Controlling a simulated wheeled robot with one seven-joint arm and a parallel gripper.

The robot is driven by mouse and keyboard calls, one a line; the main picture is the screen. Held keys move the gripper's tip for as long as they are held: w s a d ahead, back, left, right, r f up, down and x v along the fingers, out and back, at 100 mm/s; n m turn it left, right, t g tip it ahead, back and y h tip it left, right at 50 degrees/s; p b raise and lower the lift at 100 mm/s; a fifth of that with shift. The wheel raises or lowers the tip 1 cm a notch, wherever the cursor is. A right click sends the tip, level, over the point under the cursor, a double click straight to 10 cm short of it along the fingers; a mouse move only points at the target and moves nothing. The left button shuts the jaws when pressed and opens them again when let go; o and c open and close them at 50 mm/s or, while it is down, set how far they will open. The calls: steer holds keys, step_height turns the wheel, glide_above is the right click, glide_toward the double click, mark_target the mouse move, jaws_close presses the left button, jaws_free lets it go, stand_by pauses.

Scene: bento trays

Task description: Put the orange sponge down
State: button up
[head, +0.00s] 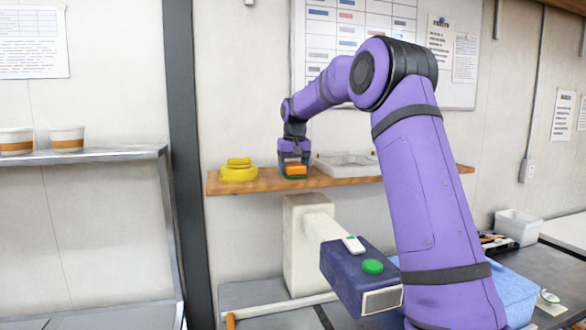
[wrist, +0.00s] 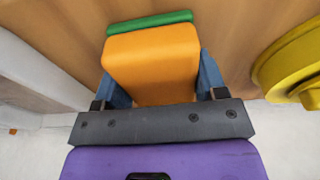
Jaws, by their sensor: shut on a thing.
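The orange sponge (wrist: 152,62) is a rounded block between the two blue fingers of my gripper (wrist: 160,80) in the wrist view. A green strip (wrist: 150,22) shows along its far edge. In the head view the orange sponge (head: 295,169) is under my gripper (head: 294,160), at the wooden shelf (head: 340,180), with green below it. My gripper is shut on the sponge. Whether the sponge touches the shelf, I cannot tell.
A yellow round object (head: 239,174) stands on the shelf left of the sponge. A clear tray (head: 347,165) stands close on the right. A dark blue and cream device (head: 352,275) is below the shelf. Two cups (head: 66,139) stand on the left shelf.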

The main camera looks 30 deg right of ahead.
mark_target(295, 164)
steer(key=o, duration=1)
steer(key=shift+c, duration=0.2)
step_height(295, 164, up, 12)
steer(key=s, duration=0.2)
steer(key=s+a+r+n, duration=0.1)
steer(key=s+a+r, duration=0.2)
steer(key=s+a, duration=0.7)
steer(key=s+a+f+t, duration=0.1)
steer(key=s+f, duration=0.4)
steer(key=s, duration=0.6)
steer(key=s+a+f+n+t, duration=0.1)
steer(key=s+a+f, duration=0.3)
steer(key=s, duration=0.7)
steer(key=s+a+f+n+t, duration=0.1)
steer(key=s+a+f, duration=0.2)
steer(key=s+f, duration=0.4)
steer(key=s, duration=0.4)
steer(key=shift+a+t, duration=0.2)
steer(key=shift+t, duration=0.1)
